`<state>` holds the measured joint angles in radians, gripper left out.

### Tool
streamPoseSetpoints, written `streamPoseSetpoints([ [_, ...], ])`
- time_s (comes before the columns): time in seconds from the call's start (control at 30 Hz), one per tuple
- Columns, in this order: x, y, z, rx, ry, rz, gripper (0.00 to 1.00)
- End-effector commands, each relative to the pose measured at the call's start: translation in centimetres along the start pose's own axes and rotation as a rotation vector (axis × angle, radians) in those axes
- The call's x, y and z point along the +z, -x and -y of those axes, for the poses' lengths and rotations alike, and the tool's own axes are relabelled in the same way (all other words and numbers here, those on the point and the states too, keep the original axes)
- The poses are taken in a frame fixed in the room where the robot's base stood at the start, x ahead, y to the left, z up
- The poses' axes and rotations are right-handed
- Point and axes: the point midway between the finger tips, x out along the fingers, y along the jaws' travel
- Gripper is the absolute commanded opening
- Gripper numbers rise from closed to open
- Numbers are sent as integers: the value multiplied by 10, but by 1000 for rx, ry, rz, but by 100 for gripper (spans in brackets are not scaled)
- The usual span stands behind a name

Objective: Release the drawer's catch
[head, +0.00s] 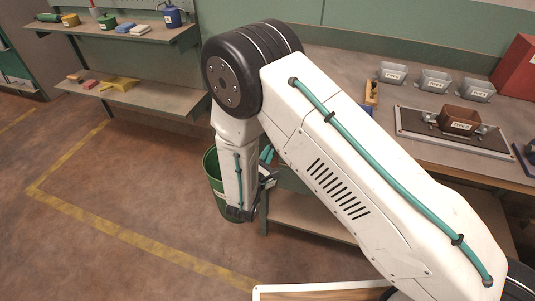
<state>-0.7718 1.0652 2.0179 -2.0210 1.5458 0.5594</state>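No drawer or catch can be made out in the head view; my arm covers much of the bench front where one could be. My arm reaches from the lower right to the centre and bends down at a black joint. My gripper (240,213) is at the low end of the wrist, in front of the bench's left end and a green bin. It is small and dark here, and its fingers cannot be told apart. Nothing can be seen held in it.
The bench at right carries grey labelled hoppers (434,81), a brown labelled box (460,119) on a dark plate (417,127), and a red box (518,68). A green bin (213,172) stands behind my wrist. Shelves (150,98) stand at left. Floor is clear at lower left.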

Motion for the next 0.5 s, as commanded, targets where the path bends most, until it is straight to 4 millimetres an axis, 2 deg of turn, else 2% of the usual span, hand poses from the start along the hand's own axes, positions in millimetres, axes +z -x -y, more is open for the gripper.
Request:
streamPoseSetpoints([
  [0.5,0,1,2,-2,444,-2,0],
])
